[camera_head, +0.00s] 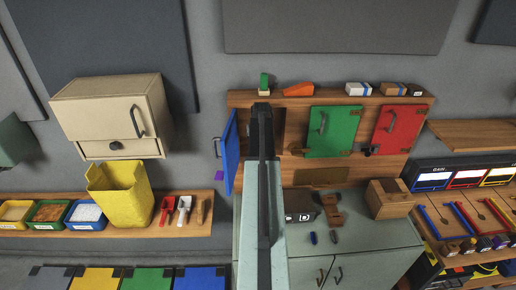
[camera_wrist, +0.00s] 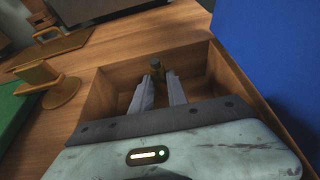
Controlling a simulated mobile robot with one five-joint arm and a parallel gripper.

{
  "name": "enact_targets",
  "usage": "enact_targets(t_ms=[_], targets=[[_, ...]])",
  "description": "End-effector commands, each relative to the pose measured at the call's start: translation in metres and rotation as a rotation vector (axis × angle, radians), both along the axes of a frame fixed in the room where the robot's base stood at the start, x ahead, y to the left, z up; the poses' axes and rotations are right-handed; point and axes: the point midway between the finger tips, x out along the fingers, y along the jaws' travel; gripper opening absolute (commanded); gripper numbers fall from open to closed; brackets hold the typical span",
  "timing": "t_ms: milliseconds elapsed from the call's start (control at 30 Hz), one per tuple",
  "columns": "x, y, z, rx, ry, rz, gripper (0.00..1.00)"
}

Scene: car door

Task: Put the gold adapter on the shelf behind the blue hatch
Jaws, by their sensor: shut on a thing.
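The blue hatch (camera_head: 230,152) stands swung open at the left end of the wooden cabinet, and its inner side fills the right of the wrist view (camera_wrist: 275,50). Behind it is an open wooden compartment (camera_wrist: 103,95), mostly hidden by my arm in the head view. My gripper (camera_wrist: 160,88) reaches into this compartment, its two fingers shut on the gold adapter (camera_wrist: 157,70). The adapter is a small, dark-topped, brownish-gold cylinder between the fingertips. I cannot tell whether it touches the compartment's floor or back wall.
The green hatch (camera_head: 333,132) and red hatch (camera_head: 397,130) are shut to the right. Small boxes and an orange wedge (camera_head: 299,90) sit on the cabinet's top. A yellow bin (camera_head: 121,195) stands on the left shelf. The compartment walls closely surround the fingers.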

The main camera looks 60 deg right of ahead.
Motion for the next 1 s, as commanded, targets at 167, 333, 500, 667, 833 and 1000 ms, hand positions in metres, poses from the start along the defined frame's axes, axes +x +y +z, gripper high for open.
enact_targets(t_ms=[167, 333, 500, 667, 833, 1000], targets=[[0.012, -0.015, -0.002, 0.0, 0.0, 0.001, 0.0], [0.016, -0.019, -0.002, 0.0, 0.0, 0.002, 0.0], [0.018, -0.021, -0.034, 0.0, 0.0, 0.002, 0.0], [0.018, -0.021, -0.04, 0.0, 0.0, 0.003, 0.0], [0.018, -0.02, -0.038, 0.0, 0.0, 0.003, 0.0], [0.018, -0.02, -0.041, 0.0, 0.0, 0.003, 0.3]])
